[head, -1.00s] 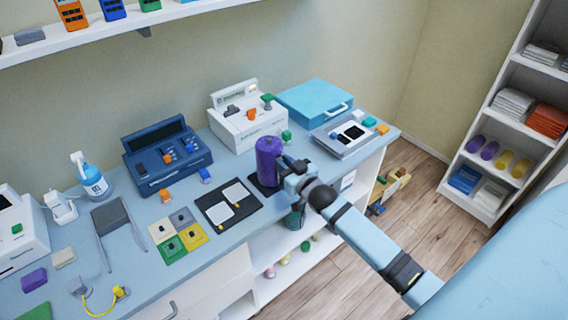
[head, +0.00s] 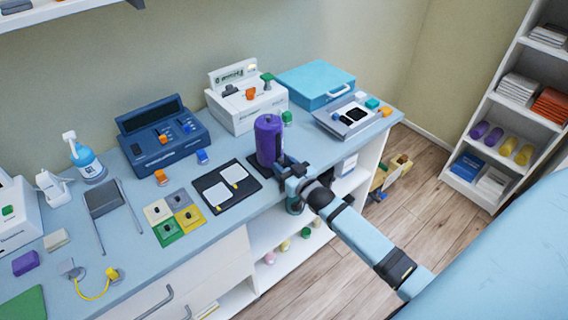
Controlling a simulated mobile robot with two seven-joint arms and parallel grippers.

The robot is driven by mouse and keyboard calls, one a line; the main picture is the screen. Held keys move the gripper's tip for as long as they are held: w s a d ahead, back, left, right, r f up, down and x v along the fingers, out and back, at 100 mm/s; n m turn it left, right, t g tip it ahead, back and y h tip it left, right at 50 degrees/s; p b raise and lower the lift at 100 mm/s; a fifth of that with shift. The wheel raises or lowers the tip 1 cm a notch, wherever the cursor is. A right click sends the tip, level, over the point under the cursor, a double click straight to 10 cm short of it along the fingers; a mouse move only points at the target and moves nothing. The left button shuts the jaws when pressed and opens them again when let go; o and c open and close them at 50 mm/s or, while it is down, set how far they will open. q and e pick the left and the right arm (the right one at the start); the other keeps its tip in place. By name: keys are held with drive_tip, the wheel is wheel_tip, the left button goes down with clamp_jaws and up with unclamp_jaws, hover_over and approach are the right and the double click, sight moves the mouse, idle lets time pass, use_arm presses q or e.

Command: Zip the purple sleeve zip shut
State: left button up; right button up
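The purple sleeve (head: 268,141) is an upright cylinder standing on a dark base on the blue counter. Its zip and pull are too small to make out in the head view. My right gripper (head: 282,168) is at the lower right side of the sleeve, with its arm coming in from the lower right. The fingertips are dark and small against the sleeve, so I cannot tell whether they are open or shut or touch the zip pull. My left gripper is not in view.
A black mat with two white pads (head: 243,181) lies left of the sleeve. A white machine (head: 248,118) stands behind it and a grey device (head: 340,124) stands to the right. The counter's front edge (head: 228,220) runs below. A blue couch (head: 500,260) fills the lower right.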

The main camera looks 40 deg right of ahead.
drive_tip(key=shift+s+r, duration=0.1)
drive_tip(key=s, duration=1.3)
drive_tip(key=shift+s+d+b, duration=0.3)
drive_tip(key=shift+d+b, duration=0.1)
drive_tip(key=shift+b, duration=0.05)
drive_tip(key=s+a+f+n+g+y+p, duration=0.1)
drive_tip(key=s+a+g+p, duration=0.2)
drive_tip(key=s+a, duration=0.3)
drive_tip(key=s+a+f+n+g+y+p, duration=0.1)
drive_tip(key=s+a+g+p, duration=0.3)
drive_tip(key=s+a, duration=0.3)
drive_tip(key=a+p, duration=0.1)
drive_tip(key=a, duration=0.3)
drive_tip(key=shift+a+f, duration=0.2)
drive_tip(key=shift+a, duration=0.1)
